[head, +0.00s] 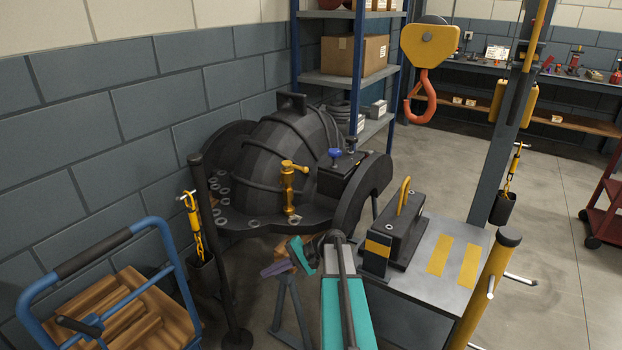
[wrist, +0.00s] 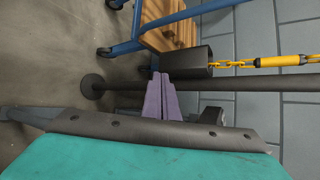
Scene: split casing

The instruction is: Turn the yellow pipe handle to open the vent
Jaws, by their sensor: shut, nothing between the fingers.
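The yellow pipe handle (head: 288,188) stands upright on the flange of the dark domed casing (head: 275,140) in the head view. It has a short knob at its top pointing right. My gripper (head: 273,270) is below and in front of the casing, lower than the handle and apart from it. Its purple fingers (wrist: 161,98) are together and empty in the wrist view. The handle does not show in the wrist view. No vent opening can be made out.
A black post (head: 207,250) and a yellow chain (head: 195,222) with a dark bucket stand left of my gripper. A blue cart (head: 95,250) with wood is at lower left. A grey table (head: 445,235) with a lifting block is right. A crane hook (head: 424,95) hangs upper right.

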